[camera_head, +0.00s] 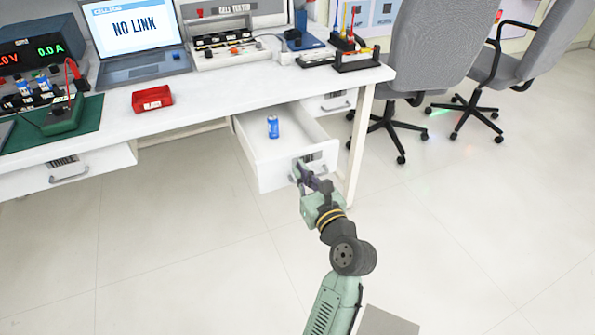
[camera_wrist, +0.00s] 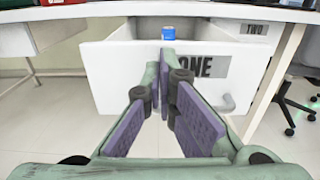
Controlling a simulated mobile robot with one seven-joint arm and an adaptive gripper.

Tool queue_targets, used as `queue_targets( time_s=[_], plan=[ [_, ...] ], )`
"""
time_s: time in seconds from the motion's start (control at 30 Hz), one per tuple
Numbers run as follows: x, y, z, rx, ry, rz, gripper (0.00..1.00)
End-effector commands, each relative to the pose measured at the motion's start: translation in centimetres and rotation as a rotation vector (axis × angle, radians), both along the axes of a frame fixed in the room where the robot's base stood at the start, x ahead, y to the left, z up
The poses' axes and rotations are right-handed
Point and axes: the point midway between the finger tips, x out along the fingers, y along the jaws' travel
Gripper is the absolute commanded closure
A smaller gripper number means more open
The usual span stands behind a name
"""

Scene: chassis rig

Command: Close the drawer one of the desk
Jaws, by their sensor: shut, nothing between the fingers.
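The desk (camera_head: 215,85) is white. Its drawer one (camera_head: 270,175) is pulled well out toward me, and its front carries the label "ONE" in the wrist view (camera_wrist: 115,82). A blue can-like object (camera_head: 273,127) stands inside the drawer and also shows in the wrist view (camera_wrist: 168,32). The drawer's handle (camera_wrist: 228,103) is at the lower right of its front. My gripper (camera_head: 298,170) is shut and empty, with its fingertips in front of the drawer face (camera_wrist: 168,58). I cannot tell whether they touch it.
A drawer labelled "TWO" (camera_wrist: 254,28) sits behind and to the right. Another drawer (camera_head: 70,170) is at the left. A desk leg (camera_head: 358,145) stands just right of drawer one. Office chairs (camera_head: 425,50) are at the right. The floor in front is clear.

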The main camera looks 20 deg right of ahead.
Motion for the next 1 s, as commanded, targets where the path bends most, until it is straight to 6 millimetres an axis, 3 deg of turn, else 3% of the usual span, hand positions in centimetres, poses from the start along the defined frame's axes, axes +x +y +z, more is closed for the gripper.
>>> queue_targets(
  time_s=[0.2, 0.77, 1.0],
  plan=[
    [2.0, 0.0, -0.1, -0.001, 0.0, -0.002, 1.0],
    [2.9, 0.2, 0.3, 0.0, 0.0, 0.001, 1.0],
    [6.5, 0.4, 0.7, 0.0, 0.004, 0.005, 1.0]
  ],
)
